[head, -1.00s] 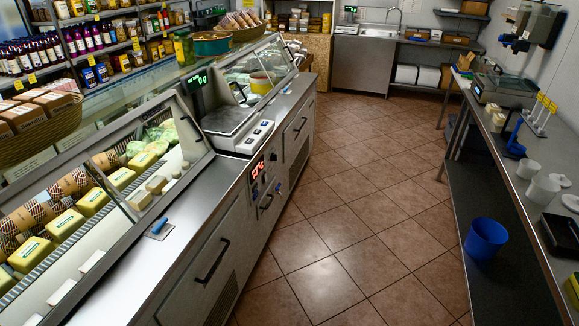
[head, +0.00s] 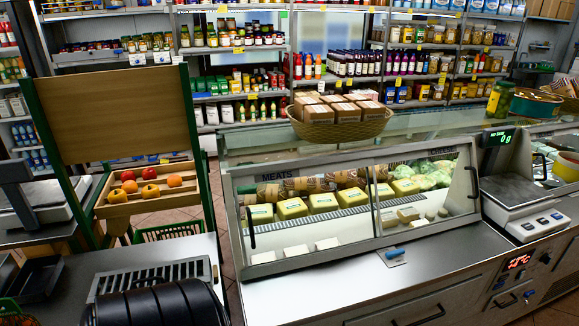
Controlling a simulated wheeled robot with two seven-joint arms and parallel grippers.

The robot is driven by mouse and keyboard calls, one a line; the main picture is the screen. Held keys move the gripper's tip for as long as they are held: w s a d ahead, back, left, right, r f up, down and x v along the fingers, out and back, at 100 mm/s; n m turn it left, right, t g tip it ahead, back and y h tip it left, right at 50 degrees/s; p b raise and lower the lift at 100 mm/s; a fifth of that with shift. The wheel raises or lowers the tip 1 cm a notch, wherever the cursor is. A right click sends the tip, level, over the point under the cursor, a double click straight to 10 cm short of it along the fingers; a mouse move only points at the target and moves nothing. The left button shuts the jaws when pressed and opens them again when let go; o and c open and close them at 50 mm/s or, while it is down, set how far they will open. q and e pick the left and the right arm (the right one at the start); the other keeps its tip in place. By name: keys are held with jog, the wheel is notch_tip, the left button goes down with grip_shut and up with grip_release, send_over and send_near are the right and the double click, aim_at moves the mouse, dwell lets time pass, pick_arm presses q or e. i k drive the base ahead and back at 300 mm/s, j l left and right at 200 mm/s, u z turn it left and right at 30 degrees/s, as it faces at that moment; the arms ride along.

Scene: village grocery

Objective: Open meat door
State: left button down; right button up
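The glass display case (head: 330,252) stands in the middle of the head view, with a "MEATS" label (head: 278,177) at its upper left. The meat door (head: 305,240) is the left glass panel in the slanted front and appears closed. Its dark upright handle (head: 250,228) is at the panel's left end. Through the glass I see wrapped sausages (head: 268,192) and yellow packs (head: 292,208). A second panel on the right has a dark handle (head: 473,182) at its right end. Neither of my grippers shows in the head view.
A scale (head: 515,195) stands at right. A basket of packages (head: 338,126) sits on top. At lower left are a dark ribbed object (head: 155,305) and a fruit crate (head: 146,203).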

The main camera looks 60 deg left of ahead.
aim_at(323, 168)
jog(key=u, duration=1.55)
